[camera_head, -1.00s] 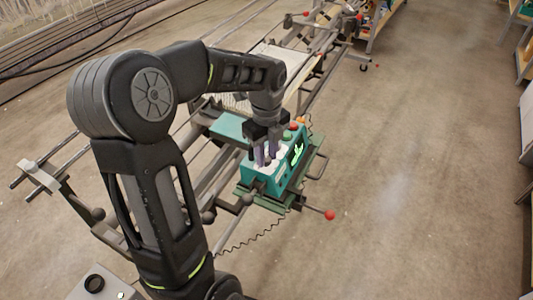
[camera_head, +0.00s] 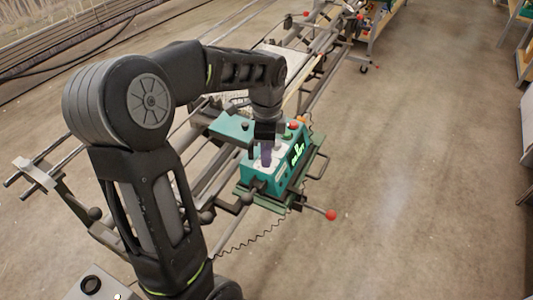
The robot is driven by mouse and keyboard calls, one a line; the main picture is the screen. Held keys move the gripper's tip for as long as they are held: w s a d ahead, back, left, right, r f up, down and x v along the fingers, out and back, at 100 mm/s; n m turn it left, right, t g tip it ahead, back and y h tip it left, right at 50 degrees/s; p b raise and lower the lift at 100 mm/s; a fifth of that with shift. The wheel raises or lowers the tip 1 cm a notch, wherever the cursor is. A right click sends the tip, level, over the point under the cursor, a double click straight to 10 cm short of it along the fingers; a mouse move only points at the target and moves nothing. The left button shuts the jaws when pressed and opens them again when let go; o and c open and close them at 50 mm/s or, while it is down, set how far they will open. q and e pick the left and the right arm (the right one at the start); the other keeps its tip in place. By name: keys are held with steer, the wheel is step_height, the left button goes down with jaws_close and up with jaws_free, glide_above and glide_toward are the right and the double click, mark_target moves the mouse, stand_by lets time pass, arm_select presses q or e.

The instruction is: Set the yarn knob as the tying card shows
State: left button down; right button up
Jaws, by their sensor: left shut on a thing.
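The teal control box (camera_head: 286,176) sits on the machine's rail carriage, with a light top panel and a dark face with a lit green display (camera_head: 298,153). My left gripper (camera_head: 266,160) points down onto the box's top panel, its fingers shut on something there. The thing between the fingers, likely the yarn knob, is hidden by them. I do not make out the tying card. My right gripper is not in view.
A lever with a red ball end (camera_head: 330,215) sticks out to the right of the carriage. A coiled cable (camera_head: 240,244) hangs below it. Metal rails of the machine run diagonally. The concrete floor (camera_head: 430,170) at right is clear.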

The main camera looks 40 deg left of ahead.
arm_select(q)
steer(key=n, duration=0.3)
steer(key=shift+n+b, duration=0.3)
steer(key=shift+n, duration=0.1)
steer(key=n, duration=0.3)
steer(key=shift+n, duration=0.3)
steer(key=n+b, duration=0.1)
steer(key=n, duration=0.2)
steer(key=shift+n, duration=2)
steer(key=c, duration=1.1)
jaws_free()
steer(key=shift+c, duration=0.2)
